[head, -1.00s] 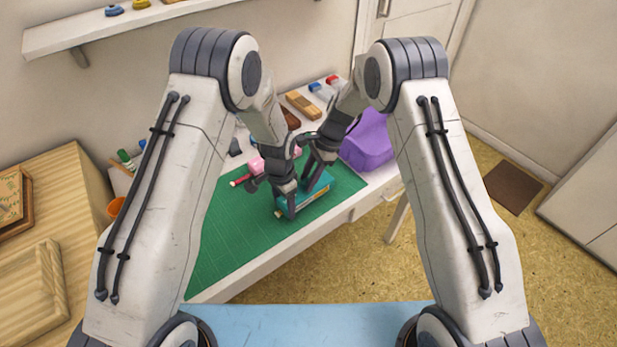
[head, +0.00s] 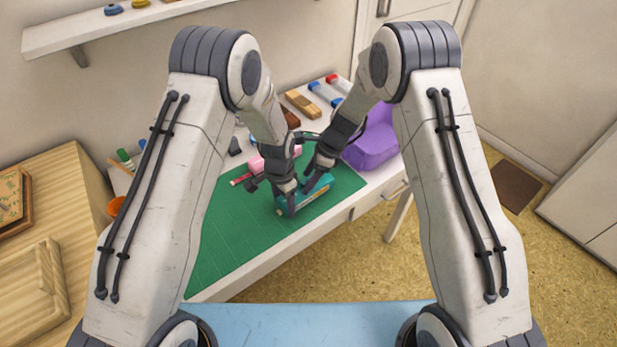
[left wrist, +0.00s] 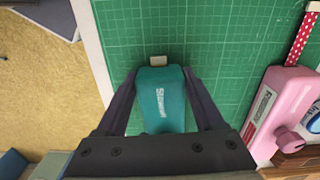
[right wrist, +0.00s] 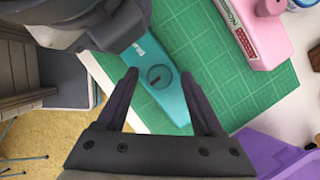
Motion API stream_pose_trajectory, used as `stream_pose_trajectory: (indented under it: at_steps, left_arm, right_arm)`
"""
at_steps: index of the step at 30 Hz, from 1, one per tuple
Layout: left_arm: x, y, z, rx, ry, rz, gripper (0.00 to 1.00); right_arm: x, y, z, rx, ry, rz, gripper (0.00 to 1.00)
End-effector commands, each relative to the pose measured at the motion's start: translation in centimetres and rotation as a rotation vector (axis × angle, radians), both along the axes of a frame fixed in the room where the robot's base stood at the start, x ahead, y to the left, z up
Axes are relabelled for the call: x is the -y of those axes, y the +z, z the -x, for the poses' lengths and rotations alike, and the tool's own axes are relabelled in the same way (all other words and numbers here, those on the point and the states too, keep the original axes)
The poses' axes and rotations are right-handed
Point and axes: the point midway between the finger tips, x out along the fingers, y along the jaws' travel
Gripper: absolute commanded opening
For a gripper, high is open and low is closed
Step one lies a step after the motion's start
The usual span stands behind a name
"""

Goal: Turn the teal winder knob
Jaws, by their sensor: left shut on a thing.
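The teal box (head: 318,188) lies on the green cutting mat at its right end. Its round teal knob (right wrist: 158,76), with a dark mark across it, shows on top in the right wrist view. My left gripper (head: 290,206) is shut on the teal box, with one finger along each side; the box also shows in the left wrist view (left wrist: 160,100). A small pale piece (left wrist: 157,61) sits at its end. My right gripper (right wrist: 159,75) is open, its fingertips apart on either side of the knob in the picture. I cannot tell whether they touch it.
A pink box (left wrist: 285,105) with a red dotted ribbon (left wrist: 301,38) lies beside the teal one on the mat (head: 225,235). A purple bag (head: 372,145) is to the right. Blocks and inkpads stand behind. The mat's front left is clear.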

Motion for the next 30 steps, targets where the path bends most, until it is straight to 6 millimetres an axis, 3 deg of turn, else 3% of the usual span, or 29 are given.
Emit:
stream_pose_trajectory:
  at_steps: [8, 21, 30]
  left_arm:
    - [0.0, 0.0, 0.0, 0.001, 0.000, 0.001, 0.08]
    - [0.0, 0.0, 0.0, 0.001, 0.000, 0.001, 0.08]
    - [0.0, 0.0, 0.0, 0.001, 0.000, 0.000, 0.08]
  right_arm:
    - [0.3, 0.8, -0.1, 0.001, 0.001, -0.001, 0.69]
    - [3.6, 8.7, 0.1, 0.003, -0.001, 0.000, 0.69]
    - [4.6, 11.1, 0.2, 0.000, 0.000, 0.000, 0.69]
